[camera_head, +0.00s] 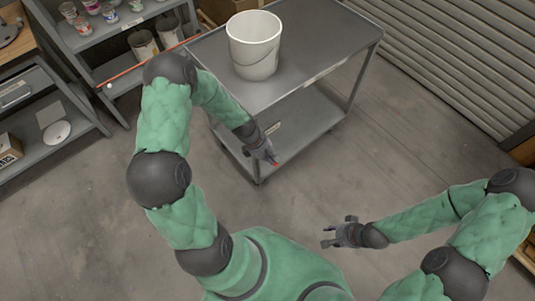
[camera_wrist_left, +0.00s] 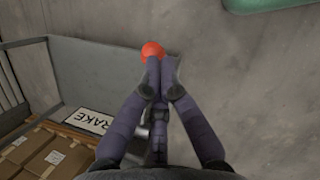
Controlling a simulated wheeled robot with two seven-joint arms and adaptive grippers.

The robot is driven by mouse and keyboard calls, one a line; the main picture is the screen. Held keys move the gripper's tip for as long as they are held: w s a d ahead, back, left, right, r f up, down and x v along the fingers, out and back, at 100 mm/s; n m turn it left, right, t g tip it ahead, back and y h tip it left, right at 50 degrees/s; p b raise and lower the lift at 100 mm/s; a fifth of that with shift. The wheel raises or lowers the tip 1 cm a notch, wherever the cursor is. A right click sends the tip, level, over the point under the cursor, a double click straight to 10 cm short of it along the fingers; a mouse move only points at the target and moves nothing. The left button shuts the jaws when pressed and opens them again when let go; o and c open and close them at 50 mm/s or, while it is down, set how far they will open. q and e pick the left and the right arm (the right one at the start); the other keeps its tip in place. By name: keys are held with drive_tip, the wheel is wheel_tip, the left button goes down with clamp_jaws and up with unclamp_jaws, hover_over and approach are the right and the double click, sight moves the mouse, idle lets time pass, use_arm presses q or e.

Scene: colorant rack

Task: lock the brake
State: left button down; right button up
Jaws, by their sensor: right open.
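The grey cart (camera_head: 297,35) stands at the top centre of the head view. Its brake shows an orange-red knob (camera_wrist_left: 152,49) at the top of the left wrist view; a small red spot of it shows in the head view (camera_head: 275,164). A white "BRAKE" plate (camera_wrist_left: 90,122) is on the cart's side. My left gripper (camera_wrist_left: 161,68) has its fingertips close together at the knob, partly covering it; whether they touch it, I cannot tell. It also shows at the cart's near corner (camera_head: 268,156). My right gripper (camera_head: 328,233) is open and empty over the floor, away from the cart.
A white bucket (camera_head: 254,46) stands on the cart's top. A shelf (camera_head: 120,24) with cups and cans is at the upper left, with an orange-edged board. Cardboard boxes (camera_wrist_left: 40,150) show at the lower left of the wrist view. The floor (camera_head: 400,140) right of the cart is clear.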

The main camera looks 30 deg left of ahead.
use_arm(q)
drive_tip(key=shift+s+d+f+b, duration=0.1)
drive_tip(key=shift+f+b, duration=0.25)
drive_tip(key=shift+f, duration=0.95)
drive_tip(key=shift+d+f+b, duration=0.1)
drive_tip(key=shift+f+b, duration=0.2)
drive_tip(key=shift+f, duration=1)
use_arm(e)
drive_tip(key=shift+f, duration=0.7)
use_arm(q)
drive_tip(key=s+d+r+p, duration=0.3)
drive_tip(key=s+r+p, duration=0.3)
drive_tip(key=r, duration=0.5)
drive_tip(key=shift+s+d+r, duration=0.15)
drive_tip(key=shift+s+d, duration=0.15)
drive_tip(key=shift+d, duration=0.05)
use_arm(e)
wheel_tip(320, 180, up, 6)
drive_tip(key=s, duration=0.1)
drive_tip(key=shift+s+d, duration=0.2)
drive_tip(key=shift+s, duration=0.05)
drive_tip(key=shift+r, duration=0.1)
